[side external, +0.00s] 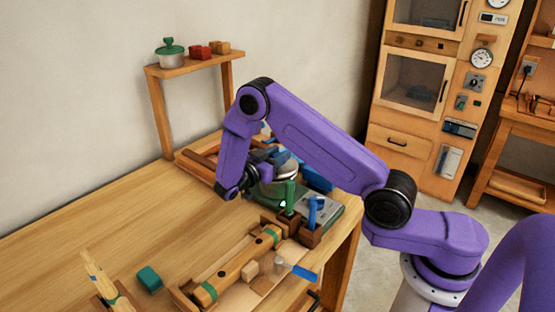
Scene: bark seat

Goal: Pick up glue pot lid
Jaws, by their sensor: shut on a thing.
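My gripper (277,161) is low over the back right of the workbench, partly hidden by my own wrist and forearm. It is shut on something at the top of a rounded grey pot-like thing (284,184). The held piece looks like the glue pot lid, but its outline is mostly hidden. I cannot tell whether it is lifted clear or still touching what is below.
Green- and blue-handled tools (313,207) stand upright in a wooden holder just in front of my gripper. A wooden clamp-like piece (240,264) and a teal block (150,279) lie nearer. The wall shelf (190,64) holds red and brown blocks.

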